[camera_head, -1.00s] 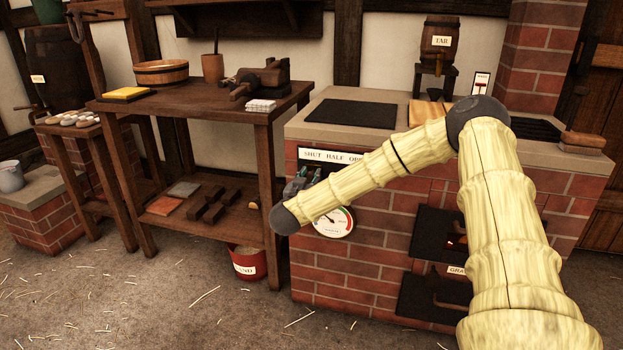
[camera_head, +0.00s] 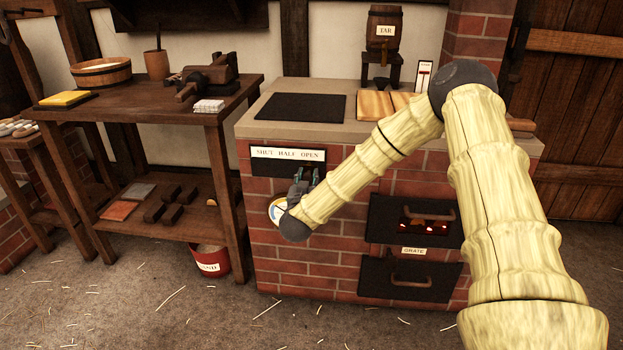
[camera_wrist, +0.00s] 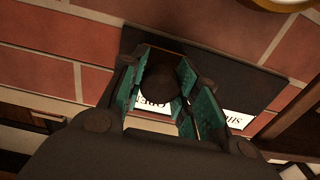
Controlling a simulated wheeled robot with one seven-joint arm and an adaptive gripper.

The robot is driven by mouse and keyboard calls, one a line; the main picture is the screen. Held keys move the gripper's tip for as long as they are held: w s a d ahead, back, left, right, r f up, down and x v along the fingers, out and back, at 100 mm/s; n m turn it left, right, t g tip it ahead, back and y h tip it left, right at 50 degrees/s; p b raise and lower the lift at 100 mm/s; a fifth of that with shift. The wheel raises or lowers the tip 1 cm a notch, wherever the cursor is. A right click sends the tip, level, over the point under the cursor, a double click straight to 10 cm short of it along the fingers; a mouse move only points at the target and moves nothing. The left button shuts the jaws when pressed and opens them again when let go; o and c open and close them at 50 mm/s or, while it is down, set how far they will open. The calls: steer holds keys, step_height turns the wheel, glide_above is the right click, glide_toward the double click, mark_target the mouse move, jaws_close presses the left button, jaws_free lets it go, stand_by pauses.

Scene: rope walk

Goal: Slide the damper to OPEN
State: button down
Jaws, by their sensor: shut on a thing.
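The damper's dark slot plate (camera_head: 270,169) is on the brick hearth's front, under a white label (camera_head: 287,154) reading SHUT, HALF, OPEN from left to right. My gripper (camera_head: 308,175) is at the plate's right end, below OPEN. In the wrist view, my gripper (camera_wrist: 163,76) is shut on a dark round knob (camera_wrist: 156,83), the damper's handle. That view is upside down, with the OPEN word (camera_wrist: 152,104) right by the knob and SHUT (camera_wrist: 236,120) off to the right. The fingers hide the middle of the label.
A round gauge (camera_head: 275,211) sits below the plate, partly behind my wrist. The fire door (camera_head: 385,217) and a lower door (camera_head: 385,274) are to the right. A wooden workbench (camera_head: 150,110) and a red bucket (camera_head: 209,262) stand to the left.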

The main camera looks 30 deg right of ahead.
steer(key=shift+s+d+f, duration=0.15)
steer(key=shift+d+f, duration=0.05)
steer(key=c, duration=1)
jaws_free()
steer(key=shift+s+d+r, duration=0.15)
steer(key=shift+s, duration=0.05)
steer(key=shift+w+a, duration=0.15)
steer(key=shift+a, duration=0.05)
steer(key=v, duration=1.2)
